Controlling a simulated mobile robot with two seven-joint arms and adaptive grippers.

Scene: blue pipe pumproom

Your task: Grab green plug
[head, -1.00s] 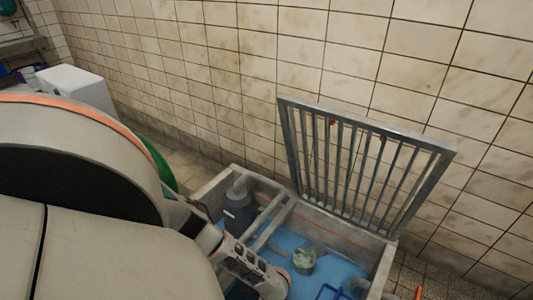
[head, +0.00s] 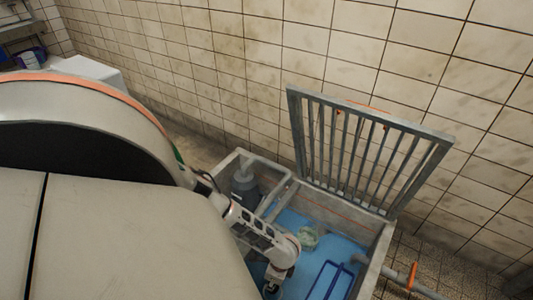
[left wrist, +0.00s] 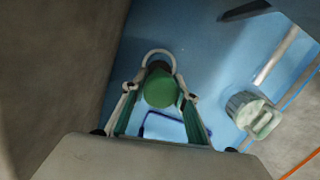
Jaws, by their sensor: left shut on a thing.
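The green plug (left wrist: 160,89) shows in the left wrist view as a round green end, between the two fingers of my left gripper (left wrist: 159,92). The gripper is shut on it, with a finger against each side. The lower part of the plug is hidden. In the head view my left arm reaches down into the basin, and the gripper (head: 272,290) is only partly visible at the bottom edge. The plug cannot be made out there. My right gripper is in neither view.
The blue-floored basin (head: 376,262) has concrete walls. A raised metal grate (head: 365,150) stands at its back. Inside are a pale green fitting (head: 308,238), a blue bent frame (head: 331,280) and a dark grey pump (head: 243,188). A grey pipe (head: 412,284) lies at the right.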

